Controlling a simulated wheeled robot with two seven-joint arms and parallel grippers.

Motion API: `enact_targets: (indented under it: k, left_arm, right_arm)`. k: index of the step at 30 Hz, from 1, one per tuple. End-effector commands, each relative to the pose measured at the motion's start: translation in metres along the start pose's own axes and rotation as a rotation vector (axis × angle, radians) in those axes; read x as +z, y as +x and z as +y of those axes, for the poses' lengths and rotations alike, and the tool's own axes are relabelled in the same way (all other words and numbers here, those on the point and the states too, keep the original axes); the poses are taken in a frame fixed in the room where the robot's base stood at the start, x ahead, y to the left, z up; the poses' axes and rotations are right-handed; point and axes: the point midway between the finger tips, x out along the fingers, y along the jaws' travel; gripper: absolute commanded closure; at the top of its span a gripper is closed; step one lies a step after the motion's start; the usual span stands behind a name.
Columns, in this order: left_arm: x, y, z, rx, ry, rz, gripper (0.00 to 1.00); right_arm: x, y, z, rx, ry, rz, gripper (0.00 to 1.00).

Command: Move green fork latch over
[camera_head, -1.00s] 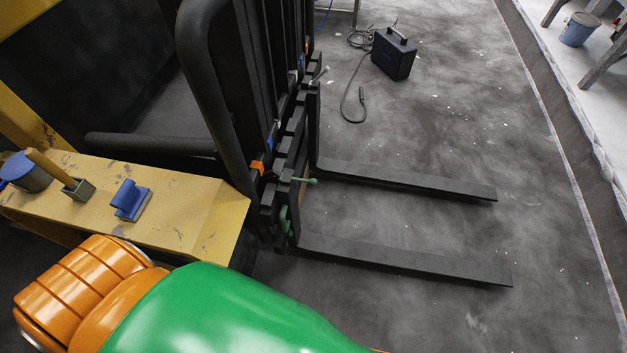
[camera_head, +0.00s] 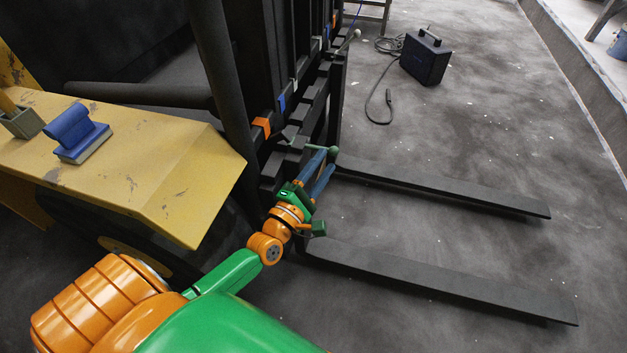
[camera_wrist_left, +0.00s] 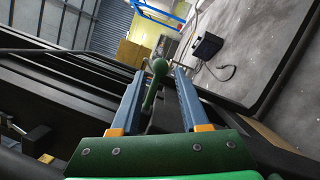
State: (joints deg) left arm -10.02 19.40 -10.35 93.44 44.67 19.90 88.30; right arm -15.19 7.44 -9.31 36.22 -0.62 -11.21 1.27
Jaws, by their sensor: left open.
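The green fork latch (camera_head: 334,152), a short lever with a round knob, sits at the base of the upper fork on the dark carriage. My left gripper (camera_head: 323,163) is at this latch with its two blue fingers open. In the left wrist view the latch's green knob (camera_wrist_left: 159,67) and stem show between the two fingers (camera_wrist_left: 159,77), with a gap visible on either side. Whether a finger touches it I cannot tell. The upper fork (camera_head: 440,185) and lower fork (camera_head: 450,280) reach out to the right. My right gripper is out of view.
The forklift's yellow body (camera_head: 150,165) carries a blue block (camera_head: 75,130) beside my arm. The black mast (camera_head: 265,60) and carriage bars stand close to the gripper. A black case (camera_head: 425,58) with a cable lies on the floor behind. The floor right of the forks is clear.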

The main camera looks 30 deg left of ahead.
Motion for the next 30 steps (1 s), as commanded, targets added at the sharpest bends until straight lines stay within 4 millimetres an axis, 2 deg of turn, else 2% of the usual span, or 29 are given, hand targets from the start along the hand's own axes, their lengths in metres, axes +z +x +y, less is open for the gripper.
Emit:
enact_targets:
  k: [6,11,12,17,30]
  left_arm:
    - [0.0,0.033,-0.001,0.003,0.0,-0.001,0.55]
    - [0.0,0.031,-0.001,-0.002,0.002,0.0,0.98]
    - [0.0,0.031,-0.001,-0.002,0.002,0.0,1.0]
    - [0.001,0.031,0.002,-0.003,0.002,0.0,1.0]
    - [0.009,0.033,0.03,-0.001,0.004,0.001,1.0]
  right_arm:
    - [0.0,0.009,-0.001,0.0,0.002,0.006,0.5]
    - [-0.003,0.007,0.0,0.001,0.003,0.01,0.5]
    - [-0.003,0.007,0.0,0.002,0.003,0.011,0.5]
    - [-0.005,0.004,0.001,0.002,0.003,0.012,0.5]
    - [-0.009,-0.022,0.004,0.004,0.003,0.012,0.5]
